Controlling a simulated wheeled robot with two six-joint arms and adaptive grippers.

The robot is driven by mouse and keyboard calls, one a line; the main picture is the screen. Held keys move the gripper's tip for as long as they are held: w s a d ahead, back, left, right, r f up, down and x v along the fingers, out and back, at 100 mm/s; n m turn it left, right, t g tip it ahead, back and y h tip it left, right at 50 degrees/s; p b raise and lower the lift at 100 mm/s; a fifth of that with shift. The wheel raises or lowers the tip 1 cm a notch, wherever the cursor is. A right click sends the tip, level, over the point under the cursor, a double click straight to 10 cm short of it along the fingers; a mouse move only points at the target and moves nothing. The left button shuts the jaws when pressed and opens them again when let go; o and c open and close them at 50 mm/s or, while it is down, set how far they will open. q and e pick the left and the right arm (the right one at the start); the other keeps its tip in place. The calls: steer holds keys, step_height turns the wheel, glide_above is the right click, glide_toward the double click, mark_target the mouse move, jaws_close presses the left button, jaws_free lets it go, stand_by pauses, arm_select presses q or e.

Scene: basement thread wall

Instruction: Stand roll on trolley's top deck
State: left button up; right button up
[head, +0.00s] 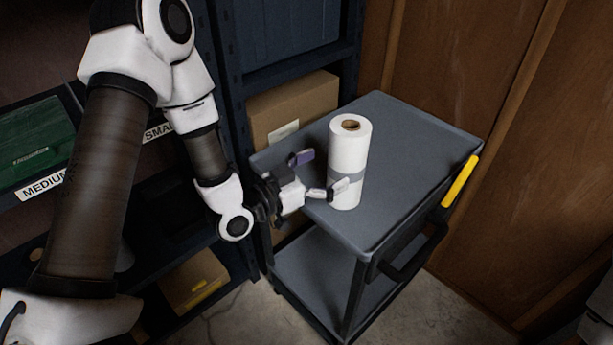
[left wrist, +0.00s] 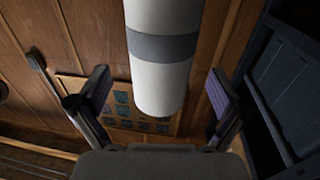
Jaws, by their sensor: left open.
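The white roll (head: 348,150) has a grey band and a brown core hole at its top. In the head view it appears upright over the near left part of the trolley's grey top deck (head: 418,150); contact at its base is not clear. My left gripper (head: 322,174) is open at the roll's left side, with one finger overlapping the roll's lower front. In the left wrist view, the roll (left wrist: 163,80) shows between the spread fingers of my left gripper (left wrist: 160,97), with gaps on both sides. My right gripper is not in view.
A dark blue shelf rack (head: 232,90) with a cardboard box (head: 292,108) stands behind the trolley. The trolley has a lower deck (head: 318,270) and a yellow grip (head: 460,182). A wooden wall (head: 540,150) is at the right. The deck right of the roll is clear.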

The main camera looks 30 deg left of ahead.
arm_select(q)
steer(key=p+v, duration=0.2)
steer(key=v, duration=0.4)
steer(key=s+f+n+g+y, duration=0.25)
steer(key=s+f+g, duration=0.35)
steer(key=f, duration=0.6)
steer(key=s+f+n+g+y, duration=0.1)
steer(key=s+f+g+y, duration=0.35)
steer(key=f, duration=0.85)
steer(key=s+f+n+g, duration=0.1)
steer(key=s+f+g, duration=0.1)
steer(key=s, duration=0.4)
steer(key=s+a+f+n+g+y, duration=0.1)
steer(key=s+f+g, duration=0.2)
steer(key=s, duration=0.3)
steer(key=shift+a, duration=0.2)
steer(key=shift+s+f+g, duration=0.1)
steer(key=shift+g, duration=0.15)
